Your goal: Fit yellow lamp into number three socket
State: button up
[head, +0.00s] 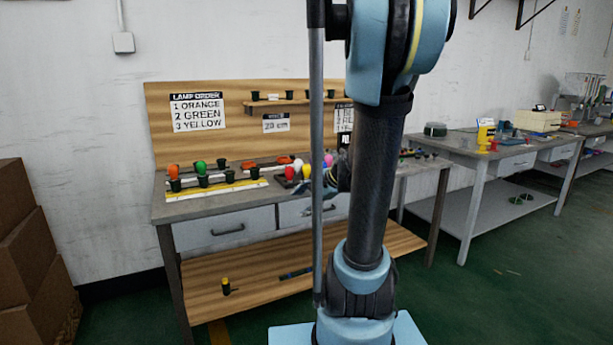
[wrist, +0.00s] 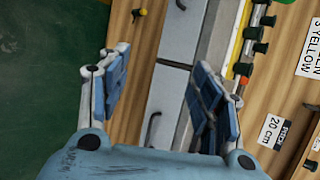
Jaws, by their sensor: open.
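The yellow lamp (head: 306,171) appears small among several coloured lamps at the back right of the bench in the head view. A row of dark sockets (head: 229,177) stands along a yellow strip at the bench's left. An orange lamp (head: 173,171) and a green lamp (head: 200,166) show upright at the row's left. The third socket from the left looks empty. My gripper (head: 325,190) is partly hidden by my arm, at the bench's front edge near the lamps. In the wrist view my gripper (wrist: 160,60) is open and empty; sockets (wrist: 260,47) show at its right.
A sign (head: 198,111) on the wooden backboard reads orange, green, yellow. A small shelf (head: 285,102) juts from it. Drawers (head: 228,229) and a lower shelf (head: 255,285) lie below the bench top. Cardboard boxes (head: 25,235) stand at left, another table (head: 470,150) at right.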

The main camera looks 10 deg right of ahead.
jog(key=w+d+r+m+t+y, duration=0.2)
jog(key=w+d+m+t, duration=0.25)
jog(key=w+m, duration=0.55)
jog(key=m+t, duration=0.5)
jog(key=m, duration=0.2)
send_near(310, 169)
jog(key=x, duration=0.7)
jog(key=shift+w+d+r, duration=0.1)
jog(key=shift+d+r, duration=0.05)
jog(key=shift+a+f+x, duration=0.15)
jog(key=shift+x, duration=1.15)
jog(key=shift+a+f+x, duration=0.1)
jog(key=shift+a+x, duration=0.05)
jog(key=shift+x, duration=1.15)
jog(key=shift+s, duration=0.2)
jog(key=c, duration=1.1)
